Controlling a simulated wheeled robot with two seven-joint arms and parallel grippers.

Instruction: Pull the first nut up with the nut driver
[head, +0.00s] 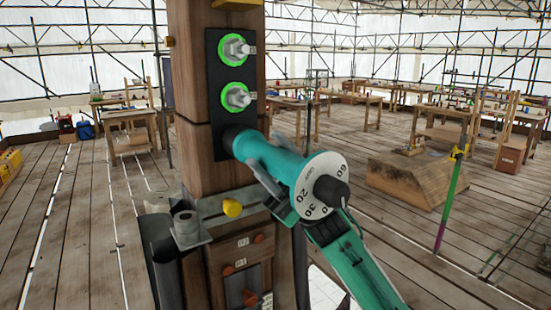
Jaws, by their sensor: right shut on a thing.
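The nut driver (285,160) is a teal tool with a white numbered dial (322,185) and a dark knob at its near end. My right gripper (272,180) is shut on its body. The driver's dark nose meets the lower end of a black plate (216,112) on the wooden post, and hides whatever is behind it. Two nuts on bolts, the upper nut (235,49) and the middle nut (237,97), show above it with bright green rings and small tags. My left gripper is not in view.
The wooden post (188,100) rises in front of me. A grey bracket (187,232) and a yellow knob (232,208) sit below the driver. A green and purple pole (447,205) stands at right. Workbenches and a wooden block (415,180) stand behind on the plank floor.

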